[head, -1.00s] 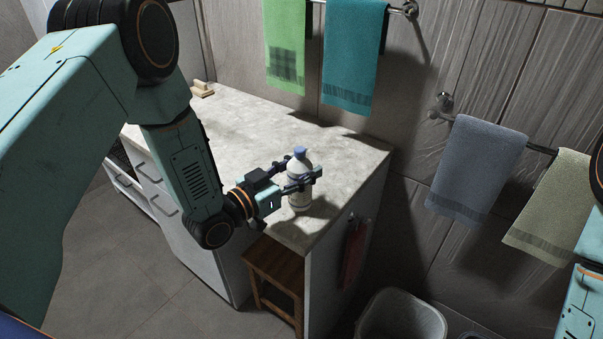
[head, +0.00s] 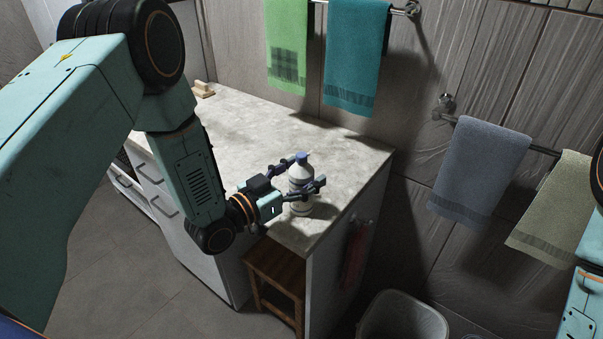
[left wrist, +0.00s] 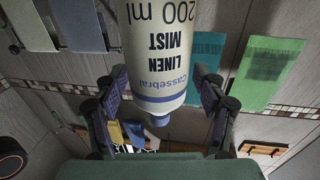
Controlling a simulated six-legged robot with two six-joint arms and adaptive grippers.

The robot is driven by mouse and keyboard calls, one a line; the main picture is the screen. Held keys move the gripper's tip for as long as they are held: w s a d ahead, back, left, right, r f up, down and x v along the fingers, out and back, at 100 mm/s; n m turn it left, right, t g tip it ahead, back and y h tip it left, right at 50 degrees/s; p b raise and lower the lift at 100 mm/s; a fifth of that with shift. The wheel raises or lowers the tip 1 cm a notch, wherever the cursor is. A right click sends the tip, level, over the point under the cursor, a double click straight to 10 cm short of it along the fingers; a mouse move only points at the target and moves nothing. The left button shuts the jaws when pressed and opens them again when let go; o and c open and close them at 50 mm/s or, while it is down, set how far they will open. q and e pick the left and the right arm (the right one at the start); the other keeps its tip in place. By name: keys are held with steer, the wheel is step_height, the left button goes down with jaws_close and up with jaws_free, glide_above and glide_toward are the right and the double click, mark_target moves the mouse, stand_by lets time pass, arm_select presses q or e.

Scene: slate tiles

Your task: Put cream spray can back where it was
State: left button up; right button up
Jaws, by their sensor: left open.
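The cream spray can (head: 300,174), with a blue cap, stands upright on the grey counter (head: 253,130) near its front right corner. My left gripper (head: 303,181) is open, with one finger on either side of the can. In the left wrist view the can (left wrist: 158,55) appears upside down, its label reading "LINEN MIST". Gaps show between the can and both fingers. Its base is out of that view. My right gripper is not in view.
A wooden stool (head: 275,268) stands under the counter's overhang, and a bin (head: 405,318) is on the floor to the right. Green (head: 287,45) and teal (head: 355,55) towels hang behind. The counter behind the can is largely clear.

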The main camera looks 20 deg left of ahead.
arm_select(q)
steer(key=shift+r, duration=0.1)
steer(key=shift+r, duration=0.25)
steer(key=p+v, duration=0.1)
steer(key=v, duration=1.1)
steer(key=shift+p, duration=0.3)
steer(key=shift+f, duration=0.2)
